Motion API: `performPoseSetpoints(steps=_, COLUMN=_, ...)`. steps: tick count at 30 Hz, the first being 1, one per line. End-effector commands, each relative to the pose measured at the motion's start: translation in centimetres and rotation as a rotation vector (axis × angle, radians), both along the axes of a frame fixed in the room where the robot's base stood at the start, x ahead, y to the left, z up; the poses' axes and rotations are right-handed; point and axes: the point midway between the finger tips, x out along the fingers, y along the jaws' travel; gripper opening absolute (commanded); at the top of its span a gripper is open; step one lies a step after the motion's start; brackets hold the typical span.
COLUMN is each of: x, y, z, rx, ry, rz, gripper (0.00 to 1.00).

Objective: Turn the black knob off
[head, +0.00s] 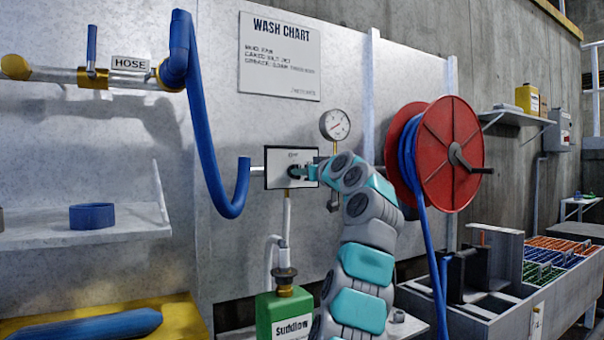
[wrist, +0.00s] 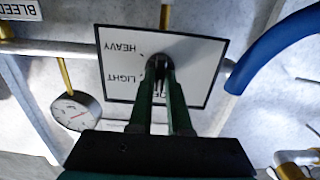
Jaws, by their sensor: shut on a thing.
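A white panel with a dark border (head: 278,180) is mounted on the wall, left of the red hose reel. It also shows upside down in the wrist view (wrist: 118,82), with the words HEAVY and LIGHT and a partly covered label at its edge, of which an "O" and "F" seem to show. The black knob (wrist: 158,66) is at the panel's middle. My gripper (wrist: 159,80) reaches straight to the panel, its two green fingers shut on the knob; the head view shows it from the side (head: 297,172). The fingers hide much of the knob, and I cannot tell where it points.
A pressure gauge (head: 335,125) sits just right of the panel, above my arm. A blue hose (head: 205,120) loops down on the left. The red hose reel (head: 449,153) stands close on the right. A green Suddlow container (head: 285,314) is below the panel.

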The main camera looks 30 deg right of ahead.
Motion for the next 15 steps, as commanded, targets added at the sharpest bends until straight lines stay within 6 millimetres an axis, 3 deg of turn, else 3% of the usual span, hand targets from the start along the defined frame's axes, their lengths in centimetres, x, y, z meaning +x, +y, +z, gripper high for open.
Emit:
performPoseSetpoints(steps=1, x=0.06, y=0.07, z=-0.04, rx=-0.001, ry=0.001, rz=0.001, gripper=0.17)
performPoseSetpoints(steps=9, x=0.03, y=0.03, z=0.00, rx=0.000, ry=0.000, rz=0.000, gripper=0.46)
performPoseSetpoints(steps=15, x=0.01, y=0.02, z=0.01, rx=0.000, ry=0.000, rz=0.000, gripper=0.46)
